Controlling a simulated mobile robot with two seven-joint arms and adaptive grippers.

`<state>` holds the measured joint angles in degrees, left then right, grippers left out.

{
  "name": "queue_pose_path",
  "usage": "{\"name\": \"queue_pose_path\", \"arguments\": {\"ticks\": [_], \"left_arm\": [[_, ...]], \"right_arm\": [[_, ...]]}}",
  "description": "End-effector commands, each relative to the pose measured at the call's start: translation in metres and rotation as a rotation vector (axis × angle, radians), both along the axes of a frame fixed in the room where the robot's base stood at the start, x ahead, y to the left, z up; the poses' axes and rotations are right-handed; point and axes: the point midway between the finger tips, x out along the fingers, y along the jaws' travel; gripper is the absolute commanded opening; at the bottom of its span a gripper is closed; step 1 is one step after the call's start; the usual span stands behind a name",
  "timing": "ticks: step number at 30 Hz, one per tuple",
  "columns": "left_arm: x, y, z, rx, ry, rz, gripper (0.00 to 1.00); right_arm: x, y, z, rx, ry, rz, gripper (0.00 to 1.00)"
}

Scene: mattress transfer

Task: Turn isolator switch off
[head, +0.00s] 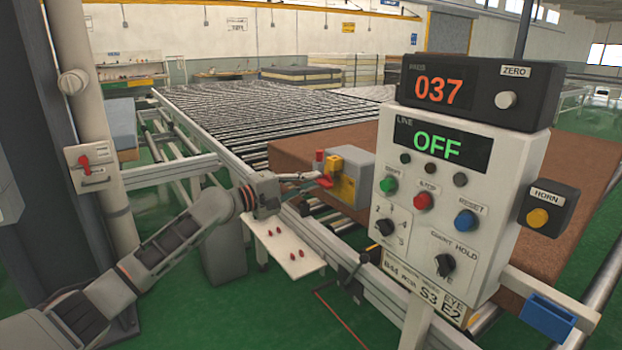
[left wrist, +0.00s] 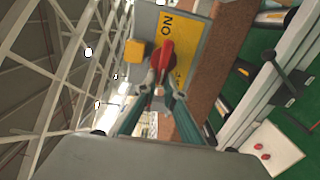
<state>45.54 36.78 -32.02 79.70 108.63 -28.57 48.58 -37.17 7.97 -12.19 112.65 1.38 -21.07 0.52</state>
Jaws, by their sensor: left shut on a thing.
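A grey isolator box (head: 354,178) with a yellow plate stands beside the conveyor, just left of the control panel. Its red switch handle (left wrist: 166,53) sits on the yellow plate (left wrist: 187,52) in the left wrist view, near the printed word ON. My left gripper (head: 320,181) reaches the front of the box. In the left wrist view its fingers (left wrist: 157,80) are shut on the red handle, partly covering its lower end. A square yellow part (left wrist: 134,50) sits beside the plate. My right gripper is not in view.
The control panel (head: 398,262) stands close on the right; its display reads OFF. A brown mattress slab (head: 575,172) lies behind it on the conveyor. A white shelf (head: 284,250) with red pegs is below my left gripper. A second red-handled box (head: 92,168) is on the left post.

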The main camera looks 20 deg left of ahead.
Motion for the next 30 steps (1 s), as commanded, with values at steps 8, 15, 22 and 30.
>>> {"name": "queue_pose_path", "arguments": {"ticks": [8, 15, 22, 30], "left_arm": [[0.0002, 0.0006, -0.0005, -0.011, 0.009, 0.001, 0.0], [0.0001, 0.0005, -0.0005, -0.01, 0.008, 0.001, 0.23], [0.0, 0.0004, -0.0004, -0.009, 0.007, 0.001, 0.26], [-0.0079, 0.0072, -0.0015, -0.007, 0.007, 0.001, 0.26]], "right_arm": [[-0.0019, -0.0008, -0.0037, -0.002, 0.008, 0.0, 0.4], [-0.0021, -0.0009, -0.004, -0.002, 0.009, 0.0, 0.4], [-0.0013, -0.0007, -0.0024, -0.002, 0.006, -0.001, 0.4], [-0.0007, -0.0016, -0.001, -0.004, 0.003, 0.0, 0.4]]}}
